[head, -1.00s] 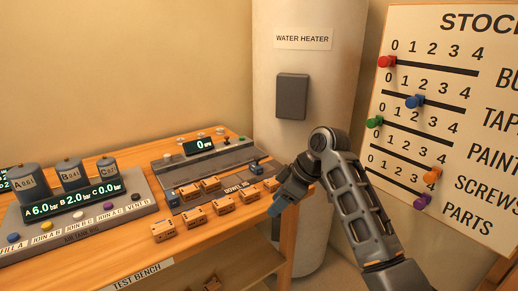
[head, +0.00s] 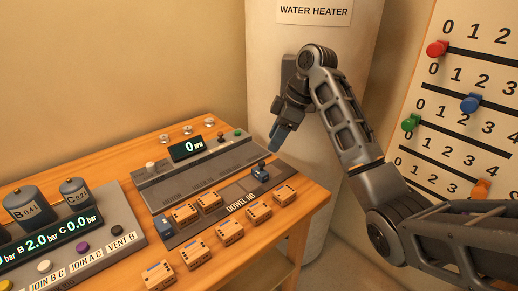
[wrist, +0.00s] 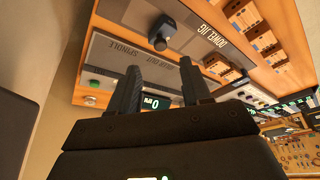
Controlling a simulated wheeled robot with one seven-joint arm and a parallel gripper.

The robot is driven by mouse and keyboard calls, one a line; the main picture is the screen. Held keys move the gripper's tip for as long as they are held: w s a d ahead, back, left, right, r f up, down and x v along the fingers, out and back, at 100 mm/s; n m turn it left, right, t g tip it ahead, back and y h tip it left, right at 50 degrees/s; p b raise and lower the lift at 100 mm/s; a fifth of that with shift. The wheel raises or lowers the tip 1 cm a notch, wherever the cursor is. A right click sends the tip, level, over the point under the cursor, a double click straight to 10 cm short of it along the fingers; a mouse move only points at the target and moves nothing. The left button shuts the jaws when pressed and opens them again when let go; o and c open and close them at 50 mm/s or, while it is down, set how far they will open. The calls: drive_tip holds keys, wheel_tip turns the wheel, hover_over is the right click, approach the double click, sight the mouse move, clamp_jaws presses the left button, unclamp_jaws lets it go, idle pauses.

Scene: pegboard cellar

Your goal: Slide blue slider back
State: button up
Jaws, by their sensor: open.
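A blue slider knob (head: 470,102) sits on the second slot of the stock board at the right, near the 2. A small dark blue block with a knob (head: 261,170) stands at the right end of the dowel jig; it also shows in the wrist view (wrist: 160,36). Which of the two the task means, I cannot tell. My gripper (head: 276,146) is open and empty, pointing down above the bench's right part, just behind and above the block. In the wrist view its two fingers (wrist: 160,74) are apart, with the block beyond their tips.
The dowel jig (head: 240,193) has several orange blocks (head: 230,232) in front and on it. The spindle panel with its display (head: 192,147) lies behind. The water heater (head: 270,60) stands close behind my gripper. Red (head: 437,48) and green (head: 410,122) knobs are on the board.

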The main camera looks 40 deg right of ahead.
sight(262, 162)
drive_tip(key=x, duration=0.7)
drive_tip(key=shift+a+f+p, duration=0.1)
drive_tip(key=shift+f+p, duration=0.1)
drive_tip(key=shift+p, duration=0.1)
clamp_jaws()
idle(0.4)
